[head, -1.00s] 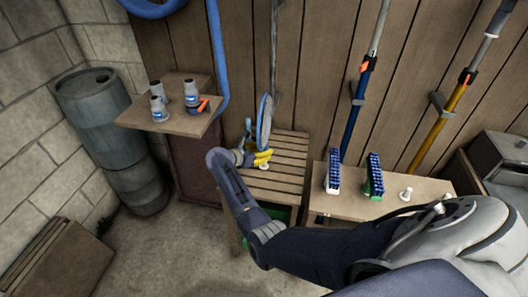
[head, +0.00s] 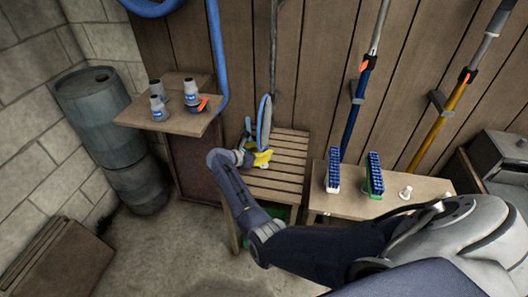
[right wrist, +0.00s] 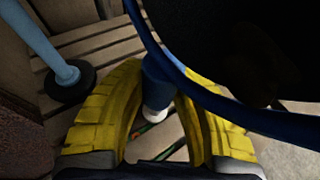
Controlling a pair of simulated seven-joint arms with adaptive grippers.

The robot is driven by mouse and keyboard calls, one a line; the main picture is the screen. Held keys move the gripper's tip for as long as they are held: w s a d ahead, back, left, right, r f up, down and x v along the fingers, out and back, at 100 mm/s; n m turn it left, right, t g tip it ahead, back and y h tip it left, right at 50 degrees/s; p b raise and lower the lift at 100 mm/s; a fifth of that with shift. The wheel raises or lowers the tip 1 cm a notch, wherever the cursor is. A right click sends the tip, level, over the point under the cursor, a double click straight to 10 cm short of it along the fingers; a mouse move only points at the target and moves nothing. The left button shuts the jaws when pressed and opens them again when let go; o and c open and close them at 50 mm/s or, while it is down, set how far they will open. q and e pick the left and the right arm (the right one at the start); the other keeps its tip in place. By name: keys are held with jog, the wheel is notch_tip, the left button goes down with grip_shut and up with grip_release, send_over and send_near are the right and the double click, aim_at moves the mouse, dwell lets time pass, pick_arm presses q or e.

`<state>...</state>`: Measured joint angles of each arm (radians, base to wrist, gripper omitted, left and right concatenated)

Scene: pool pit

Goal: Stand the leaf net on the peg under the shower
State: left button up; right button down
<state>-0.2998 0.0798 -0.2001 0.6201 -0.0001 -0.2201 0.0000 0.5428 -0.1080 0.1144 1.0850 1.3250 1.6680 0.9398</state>
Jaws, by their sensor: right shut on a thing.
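The leaf net (head: 264,122) has a blue hoop and stands roughly upright over the slatted bench in the head view. My right gripper (head: 262,158), with yellow fingers, is shut on its blue handle just below the hoop. In the right wrist view, the fingers (right wrist: 160,105) close around the blue handle (right wrist: 156,82). A white round end (right wrist: 154,115) shows below the handle; I cannot tell whether it is the peg or part of the net. The peg is not clearly visible in the head view. My left gripper is out of view.
The slatted bench (head: 285,179) stands against the plank wall. A grey pipe (head: 274,50) runs down behind the net; a pole with a black base (right wrist: 70,82) stands beside the fingers. A shelf with bottles (head: 178,124) and a table with brushes (head: 437,186) flank the bench.

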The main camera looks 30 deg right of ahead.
aim_at(264, 165)
jog(key=shift+f, duration=0.55)
jog(key=shift+f, duration=0.35)
jog(key=shift+f, duration=1.4)
dwell(0.8)
dwell(0.3)
jog(key=shift+c, duration=2.1)
grip_release()
